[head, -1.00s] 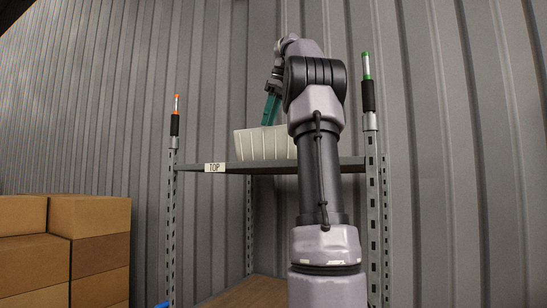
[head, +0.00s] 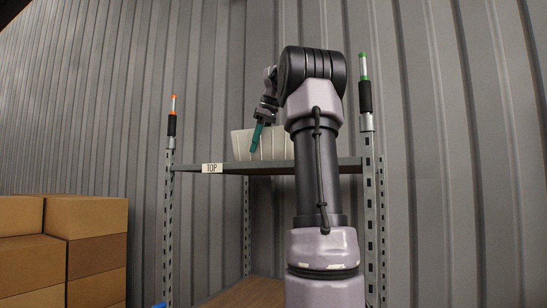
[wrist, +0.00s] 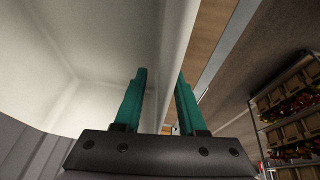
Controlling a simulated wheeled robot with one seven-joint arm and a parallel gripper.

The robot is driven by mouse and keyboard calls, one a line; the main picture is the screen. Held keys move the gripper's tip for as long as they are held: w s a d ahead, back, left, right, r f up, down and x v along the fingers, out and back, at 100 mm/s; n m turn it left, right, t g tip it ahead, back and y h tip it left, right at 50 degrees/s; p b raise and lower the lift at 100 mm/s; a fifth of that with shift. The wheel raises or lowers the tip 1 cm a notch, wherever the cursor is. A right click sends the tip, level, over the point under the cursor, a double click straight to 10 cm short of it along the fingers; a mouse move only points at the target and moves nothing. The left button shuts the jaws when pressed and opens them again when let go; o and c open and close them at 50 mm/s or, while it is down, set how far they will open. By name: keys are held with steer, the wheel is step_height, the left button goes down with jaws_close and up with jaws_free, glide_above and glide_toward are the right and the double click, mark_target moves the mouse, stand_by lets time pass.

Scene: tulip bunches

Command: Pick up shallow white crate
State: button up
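The shallow white crate (head: 241,143) stands on the top shelf in the head view, its right part hidden behind my arm. In the wrist view the crate (wrist: 95,45) fills the left side, and its pale rim runs down between my fingers. My gripper (head: 256,138) points down at the crate's near side, with a teal finger in front of the wall. In the wrist view my gripper (wrist: 161,74) has its two teal fingers apart, one on the crate's inner side and one outside. They straddle the wall and do not look clamped on it.
The shelf (head: 200,168) has a TOP label and upright posts with orange and green tips. Cardboard boxes (head: 85,245) are stacked at the left. A corrugated wall (head: 460,120) stands behind. The wrist view shows a rack of flower boxes (wrist: 290,110) at the right.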

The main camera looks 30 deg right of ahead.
jaws_close()
stand_by(1.3)
